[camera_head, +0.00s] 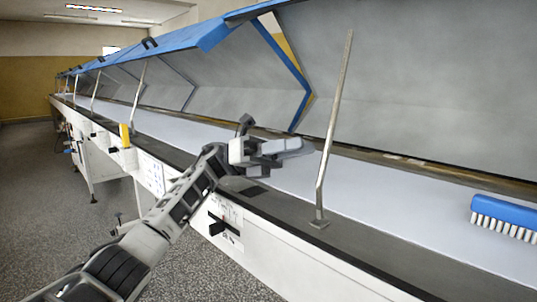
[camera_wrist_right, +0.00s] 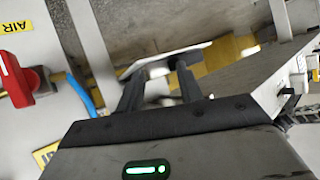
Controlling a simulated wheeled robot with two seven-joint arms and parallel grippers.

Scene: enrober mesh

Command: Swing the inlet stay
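The nearest stay (camera_head: 333,120), a thin grey metal rod with a bend low down, stands in the head view with its foot on the dark ledge of the long machine. Its upper end stands free, apart from the raised cover. My left gripper (camera_head: 303,147) is just left of the rod at mid-height, fingers pointing towards it; a small gap seems to show, and its opening is unclear. My right gripper (camera_wrist_right: 157,82) shows only in the right wrist view, its two dark fingers apart. A pale strip (camera_wrist_right: 165,60) crosses near their tips; I cannot tell whether they touch it.
Blue-edged covers (camera_head: 215,35) stand raised along the machine, with further stays (camera_head: 138,95) behind. A blue brush (camera_head: 505,215) lies on the pale belt (camera_head: 400,195) at right. A red handle (camera_wrist_right: 15,80) and blue hose (camera_wrist_right: 82,95) are left in the right wrist view.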

